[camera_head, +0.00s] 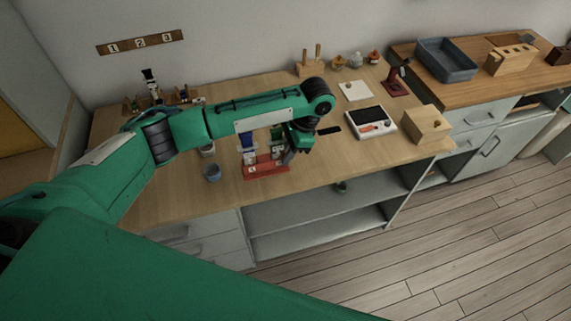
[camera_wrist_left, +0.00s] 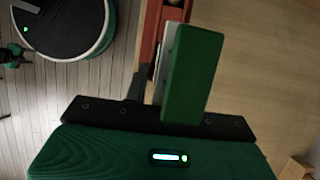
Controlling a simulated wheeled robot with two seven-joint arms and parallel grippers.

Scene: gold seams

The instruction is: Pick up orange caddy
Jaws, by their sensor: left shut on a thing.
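The orange caddy (camera_head: 265,171), a red-orange tray with a small white label on its front, is near the front edge of the wooden worktop. A blue-and-white item (camera_head: 247,145) and another partly hidden one stand in it. My left gripper (camera_head: 289,156) reaches down at its right end and is shut on it. In the left wrist view the caddy's red wall (camera_wrist_left: 151,25) shows beside the green finger of my left gripper (camera_wrist_left: 166,60); the exact contact is hidden. I cannot tell whether the caddy touches the worktop.
A white scale-like device (camera_head: 371,122), a wooden box (camera_head: 426,124) and a dark red stand (camera_head: 396,83) are to the right. A blue bin (camera_head: 446,61) is on the far counter. Open shelves lie below the worktop.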

